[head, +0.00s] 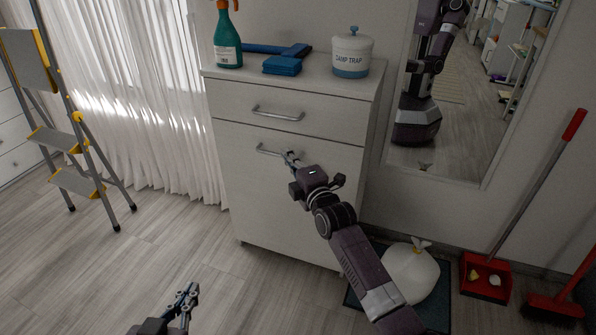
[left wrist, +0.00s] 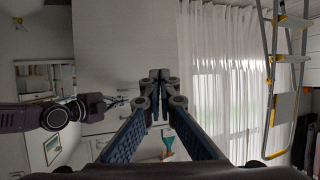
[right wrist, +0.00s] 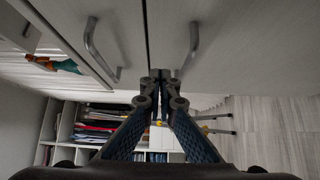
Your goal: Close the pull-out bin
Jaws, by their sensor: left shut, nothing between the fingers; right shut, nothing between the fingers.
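The pull-out bin's white front (head: 270,205) is the tall lower panel of the cabinet, below a shallow drawer. It looks about flush with the drawer front; I cannot tell whether a small gap remains. Its bar handle (head: 268,151) also shows in the right wrist view (right wrist: 191,45). My right gripper (head: 291,158) is shut and empty, with its tips beside the right end of this handle; contact is unclear. It fills the middle of the right wrist view (right wrist: 161,76). My left gripper (head: 186,296) is shut and empty, low over the floor in front of the cabinet.
A spray bottle (head: 227,40), blue folded item (head: 282,64) and white canister (head: 351,53) stand on the cabinet top. A stepladder (head: 75,150) is at left. A white bag (head: 412,272), red dustpan (head: 487,280) and broom (head: 555,306) are at right.

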